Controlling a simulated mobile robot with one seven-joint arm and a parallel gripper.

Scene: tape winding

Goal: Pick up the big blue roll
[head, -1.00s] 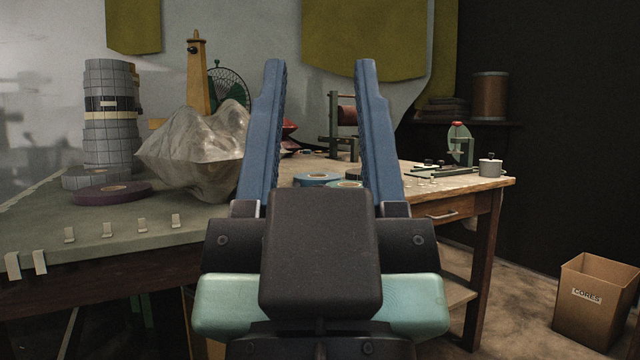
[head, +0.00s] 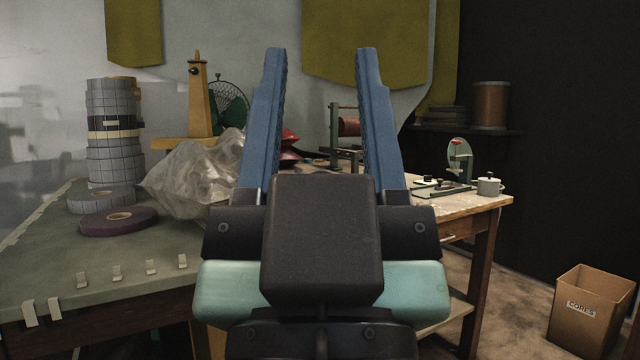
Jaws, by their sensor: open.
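The big blue roll does not show now; the body of my gripper covers the part of the bench in front of me. My gripper (head: 322,50) is in the middle of the view, its two blue fingers pointing up and away. The fingers are wide apart, with nothing held between them. Through the gap I see the rear of the wooden bench and a stand with a dark red cylinder (head: 348,126). How far the gripper is from the roll cannot be told.
On the left are a tall stack of grey rolls (head: 110,165), a purple roll (head: 118,221) and a crumpled clear plastic bag (head: 198,180). A small metal pot (head: 489,185) stands at the bench's right end. A CORES box (head: 588,308) is on the floor.

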